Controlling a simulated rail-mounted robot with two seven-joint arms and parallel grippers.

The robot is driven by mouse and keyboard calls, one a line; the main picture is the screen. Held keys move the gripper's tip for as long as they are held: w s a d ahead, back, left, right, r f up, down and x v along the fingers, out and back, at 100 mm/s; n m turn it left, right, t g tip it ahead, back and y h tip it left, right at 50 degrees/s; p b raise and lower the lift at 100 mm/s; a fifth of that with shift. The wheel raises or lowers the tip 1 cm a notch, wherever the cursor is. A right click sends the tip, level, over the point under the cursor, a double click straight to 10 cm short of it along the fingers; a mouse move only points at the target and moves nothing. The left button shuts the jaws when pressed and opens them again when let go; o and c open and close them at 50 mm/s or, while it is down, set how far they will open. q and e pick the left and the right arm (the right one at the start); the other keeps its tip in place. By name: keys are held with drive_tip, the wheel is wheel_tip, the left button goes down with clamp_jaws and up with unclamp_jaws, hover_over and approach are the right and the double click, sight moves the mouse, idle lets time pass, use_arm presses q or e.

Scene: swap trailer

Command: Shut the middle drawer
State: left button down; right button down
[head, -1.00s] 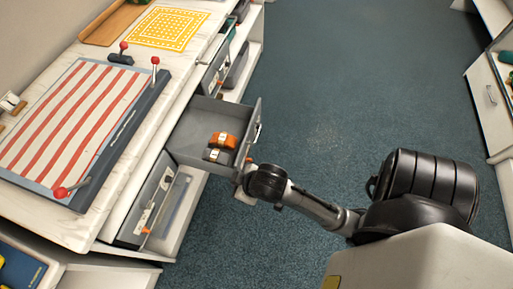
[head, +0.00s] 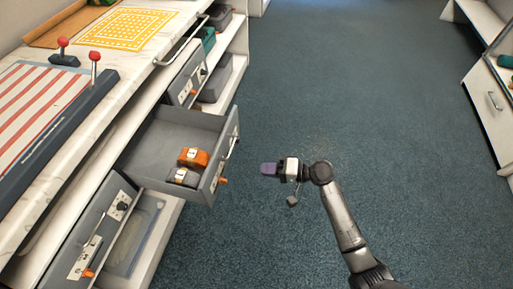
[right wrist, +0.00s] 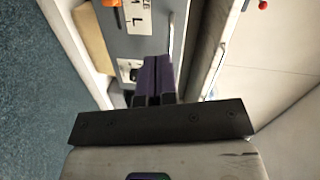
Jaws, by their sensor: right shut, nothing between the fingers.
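The middle drawer (head: 165,137) is grey and stands pulled out from the white counter unit in the head view. An orange object (head: 194,157) and a dark grey one (head: 184,177) lie inside it near its front. Its front carries a bar handle and an orange latch (head: 223,181). My right gripper (head: 268,169) is shut and empty, to the right of the drawer front with a gap between them. In the right wrist view, its purple fingers (right wrist: 158,78) are together and point toward a grey labelled drawer front (right wrist: 140,42). My left gripper is not in view.
Other grey drawer fronts (head: 187,80) sit farther along and nearer (head: 92,240) in the unit. A striped board (head: 35,105) and a yellow patterned mat (head: 128,27) lie on the counter. The blue floor (head: 340,90) is clear toward cabinets at right.

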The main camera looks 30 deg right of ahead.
wheel_tip(320, 180, up, 2)
drive_tip(key=m+t, duration=0.2)
drive_tip(key=m, duration=0.1)
approach(218, 151)
drive_tip(key=x, duration=0.7)
drive_tip(key=shift+w+a+r, duration=0.1)
drive_tip(key=shift+a, duration=0.1)
drive_tip(key=shift+w+a, duration=0.1)
drive_tip(key=shift+w, duration=0.05)
